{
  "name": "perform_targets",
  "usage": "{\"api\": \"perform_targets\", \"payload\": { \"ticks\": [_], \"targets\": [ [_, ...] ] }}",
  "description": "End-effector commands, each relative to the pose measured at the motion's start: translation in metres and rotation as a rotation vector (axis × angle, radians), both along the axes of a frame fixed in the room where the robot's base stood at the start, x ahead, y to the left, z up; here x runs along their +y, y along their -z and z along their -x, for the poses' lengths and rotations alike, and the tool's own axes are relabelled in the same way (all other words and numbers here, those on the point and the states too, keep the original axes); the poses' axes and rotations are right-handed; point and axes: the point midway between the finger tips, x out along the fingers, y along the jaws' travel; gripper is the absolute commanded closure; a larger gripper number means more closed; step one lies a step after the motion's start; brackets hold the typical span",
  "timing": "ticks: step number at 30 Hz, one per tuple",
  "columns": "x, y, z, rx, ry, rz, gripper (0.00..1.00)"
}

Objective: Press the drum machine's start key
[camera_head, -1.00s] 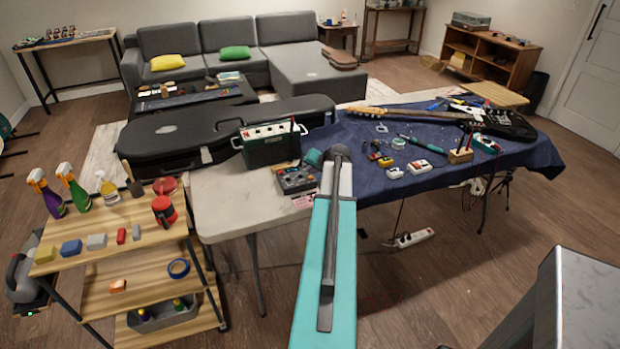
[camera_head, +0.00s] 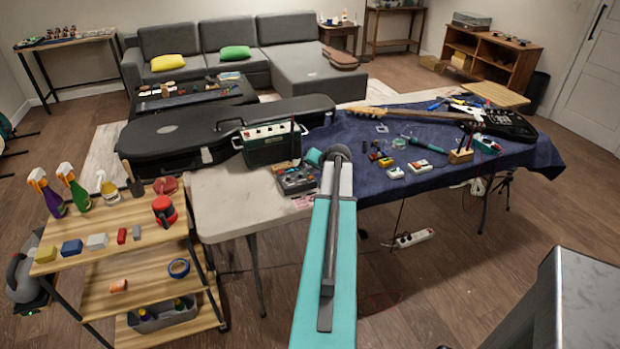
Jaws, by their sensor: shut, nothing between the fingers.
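The drum machine (camera_head: 297,181) is a small dark grey box with controls on top. It lies near the front edge of the pale table (camera_head: 235,205), in front of a green amplifier-like box (camera_head: 270,143). Its keys are too small to tell apart, so I cannot pick out the start key. My teal arm reaches up from the bottom centre and ends just right of the drum machine. My gripper's fingers do not show; the arm hides that spot. I cannot tell whether they touch the drum machine.
A black guitar case (camera_head: 170,135) lies at the back left of the table. A blue cloth (camera_head: 375,185) to the right holds an electric guitar (camera_head: 500,124), pedals and small tools. A wooden cart (camera_head: 130,220) with spray bottles and a red container (camera_head: 164,209) stands left.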

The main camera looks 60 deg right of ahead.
Motion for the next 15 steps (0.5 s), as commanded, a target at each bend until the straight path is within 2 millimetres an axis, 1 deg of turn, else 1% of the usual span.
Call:
{"api": "perform_targets", "payload": {
  "ticks": [8,15],
  "targets": [
    [-0.0002,0.0003,0.0003,0.000,0.000,0.000,1.00],
    [-0.0003,0.0064,0.0012,0.000,0.001,-0.001,1.00]
  ]
}}
